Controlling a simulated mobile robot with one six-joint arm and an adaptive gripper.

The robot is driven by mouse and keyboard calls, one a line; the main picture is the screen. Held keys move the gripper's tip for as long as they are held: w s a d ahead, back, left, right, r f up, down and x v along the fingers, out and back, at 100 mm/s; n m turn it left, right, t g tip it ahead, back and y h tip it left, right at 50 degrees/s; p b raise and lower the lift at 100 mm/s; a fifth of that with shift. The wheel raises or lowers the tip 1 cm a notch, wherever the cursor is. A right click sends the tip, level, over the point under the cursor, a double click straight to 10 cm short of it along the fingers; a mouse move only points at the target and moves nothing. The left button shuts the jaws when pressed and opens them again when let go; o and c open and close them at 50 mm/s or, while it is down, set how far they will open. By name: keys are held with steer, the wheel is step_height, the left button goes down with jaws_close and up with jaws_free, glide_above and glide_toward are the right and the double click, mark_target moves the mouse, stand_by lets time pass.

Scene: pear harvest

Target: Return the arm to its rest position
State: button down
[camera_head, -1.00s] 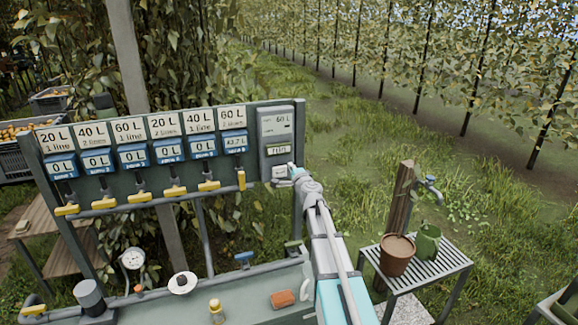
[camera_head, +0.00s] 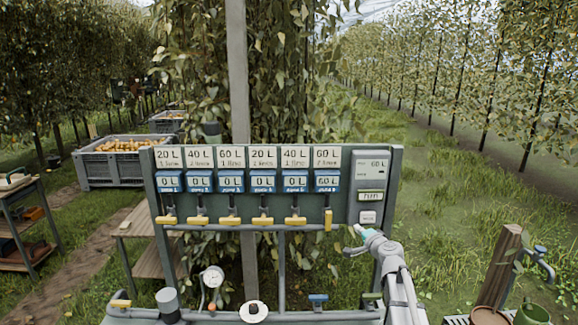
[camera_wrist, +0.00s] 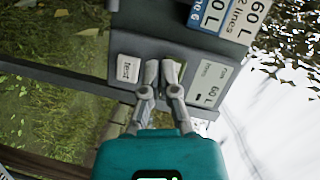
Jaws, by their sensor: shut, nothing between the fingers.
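My arm reaches up from the lower right in the head view, and my gripper (camera_head: 357,232) is at the lower right of the valve panel, just below the controller box (camera_head: 369,185). In the wrist view my gripper (camera_wrist: 158,75) has its two fingers together and empty, in front of the controller box, beside its white button (camera_wrist: 128,69). I cannot tell whether the fingertips touch the box. The white button also shows in the head view (camera_head: 368,217). The rightmost yellow valve handle (camera_head: 328,220) points vertically; the other handles lie horizontal.
The panel (camera_head: 398,165) carries several blue meters. Below are a pipe with a gauge (camera_head: 212,276) and a bench. A crate of pears (camera_head: 108,165) stands back left, a cart (camera_head: 25,220) far left. A post with a tap (camera_head: 500,262) and pots stand right. Grass behind is open.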

steer(key=s+a+f+n+g+y+b, duration=0.1)
steer(key=s+a+f+n+g, duration=0.35)
steer(key=s+f, duration=0.2)
steer(key=s+a+f+n+g+b, duration=0.1)
steer(key=s+a+f+n+g, duration=0.3)
steer(key=s+a+f, duration=0.3)
steer(key=s+d+f+n+g+h, duration=0.1)
steer(key=s+d+f+g+h, duration=0.1)
steer(key=s, duration=0.7)
steer(key=s+d+f+n+g+h+b, duration=0.1)
steer(key=s+d+f+n+g+h, duration=0.1)
steer(key=s, duration=0.8)
step_height(320, 180, down, 2)
steer(key=g+h, duration=0.1)
steer(key=g, duration=0.2)
steer(key=shift+h, duration=0.3)
